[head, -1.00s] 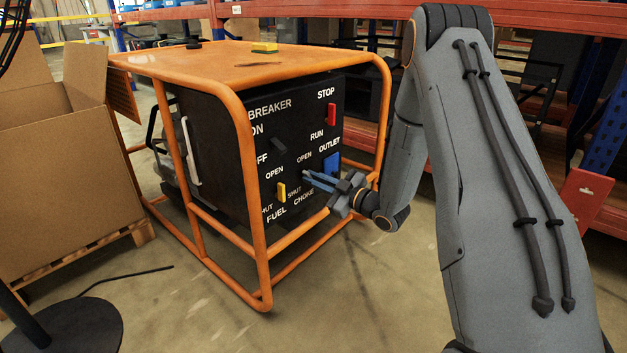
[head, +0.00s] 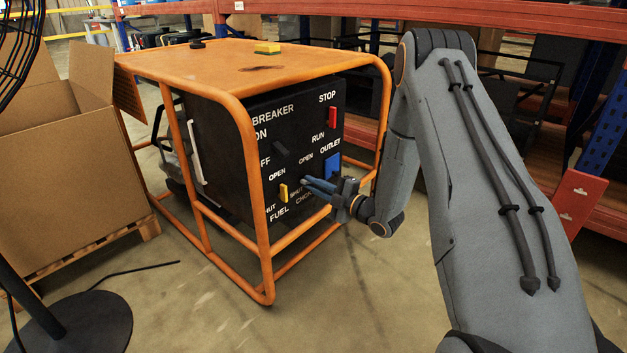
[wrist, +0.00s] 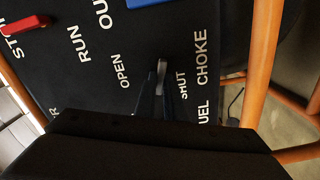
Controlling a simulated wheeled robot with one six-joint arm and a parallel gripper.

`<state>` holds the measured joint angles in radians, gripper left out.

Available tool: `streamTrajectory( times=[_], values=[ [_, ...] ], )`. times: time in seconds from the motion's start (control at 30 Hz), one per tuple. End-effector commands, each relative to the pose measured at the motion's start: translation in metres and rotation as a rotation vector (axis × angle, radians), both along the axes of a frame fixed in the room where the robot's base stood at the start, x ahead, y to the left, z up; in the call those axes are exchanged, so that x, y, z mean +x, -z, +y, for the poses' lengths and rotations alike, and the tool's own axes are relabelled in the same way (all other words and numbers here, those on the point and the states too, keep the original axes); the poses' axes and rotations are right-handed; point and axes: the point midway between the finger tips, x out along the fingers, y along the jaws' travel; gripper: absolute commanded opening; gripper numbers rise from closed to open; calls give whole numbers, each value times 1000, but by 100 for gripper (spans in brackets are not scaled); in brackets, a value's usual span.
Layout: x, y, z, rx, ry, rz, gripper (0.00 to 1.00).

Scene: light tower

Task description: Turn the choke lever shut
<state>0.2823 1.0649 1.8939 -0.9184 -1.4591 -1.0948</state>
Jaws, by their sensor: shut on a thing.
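The choke lever (wrist: 160,68) is a small pale grey handle on the black generator panel (head: 300,120). In the wrist view it lies between the OPEN and SHUT labels, with the CHOKE label beyond SHUT. My gripper (head: 306,182) reaches it from the right in the head view. Its two blue-grey fingers also show in the wrist view (wrist: 160,88), closed around the lever. In the head view the fingers hide the lever and cover part of the SHUT and CHOKE labels. The lever's exact angle is hard to tell.
A yellow fuel lever (head: 283,192), a dark breaker lever (head: 280,149), a red stop switch (head: 333,118) and a blue outlet (head: 332,165) share the panel. An orange tube frame (head: 262,240) surrounds it. A cardboard box (head: 75,170) stands left; red shelving (head: 580,205) stands right.

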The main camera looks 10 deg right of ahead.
Motion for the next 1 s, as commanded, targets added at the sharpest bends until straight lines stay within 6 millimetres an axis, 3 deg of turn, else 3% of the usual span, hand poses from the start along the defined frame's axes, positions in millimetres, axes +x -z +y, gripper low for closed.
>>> streamTrajectory(
  times=[0.4,1.0],
  values=[
    [-2,6,2,-218,-2,-155,0],
    [-2,9,2,-281,-2,-201,0]
  ],
)
